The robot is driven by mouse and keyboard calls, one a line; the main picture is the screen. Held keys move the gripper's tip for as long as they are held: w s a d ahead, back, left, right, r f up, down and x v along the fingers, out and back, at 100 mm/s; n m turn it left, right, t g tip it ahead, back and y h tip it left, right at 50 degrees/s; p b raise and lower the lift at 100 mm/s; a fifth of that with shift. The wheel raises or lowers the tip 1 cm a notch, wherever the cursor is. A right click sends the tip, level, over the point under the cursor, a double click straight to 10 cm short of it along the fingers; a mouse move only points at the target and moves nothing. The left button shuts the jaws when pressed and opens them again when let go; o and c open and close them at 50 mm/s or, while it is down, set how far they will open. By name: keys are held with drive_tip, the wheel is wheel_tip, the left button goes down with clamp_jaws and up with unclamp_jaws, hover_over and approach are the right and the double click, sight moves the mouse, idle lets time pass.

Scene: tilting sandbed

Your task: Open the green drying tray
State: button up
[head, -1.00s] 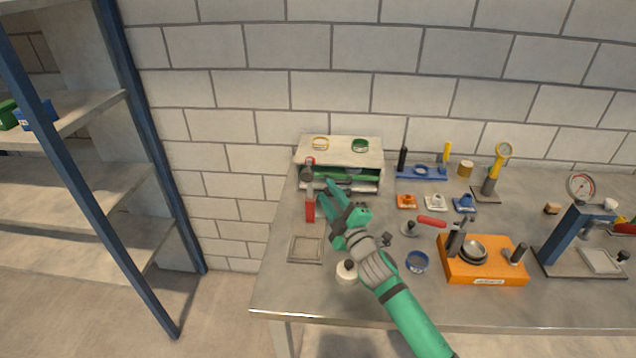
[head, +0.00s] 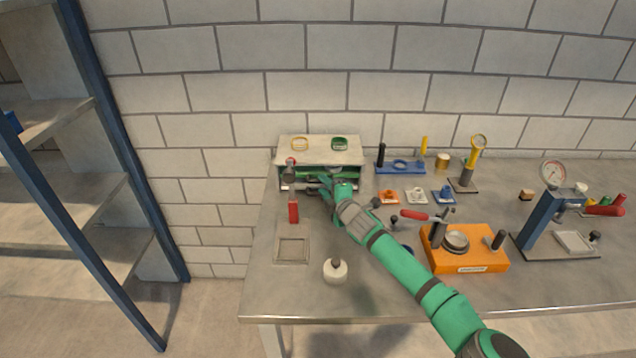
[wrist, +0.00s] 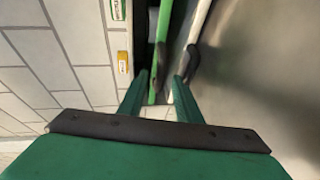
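The green drying tray (head: 316,172) is the upper tray in a small grey cabinet (head: 352,157) at the back left of the bench. Its green edge (wrist: 166,22) and a dark handle (wrist: 160,57) show in the wrist view. A pale tray front (wrist: 203,18) with its own dark handle (wrist: 192,64) lies beside it there. My gripper (head: 324,188) is at the cabinet's front. In the wrist view my gripper (wrist: 162,84) is open, its fingers apart on either side of the green tray's handle. I cannot tell whether they touch it.
A red-handled tool (head: 293,208) stands just left of my gripper. A square frame (head: 291,250) and a white round bottle (head: 335,271) lie in front. An orange fixture (head: 465,262) is to the right.

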sight(319, 182)
drive_tip(key=shift+x, duration=2.1)
drive_tip(key=shift+f, duration=0.1)
clamp_jaws()
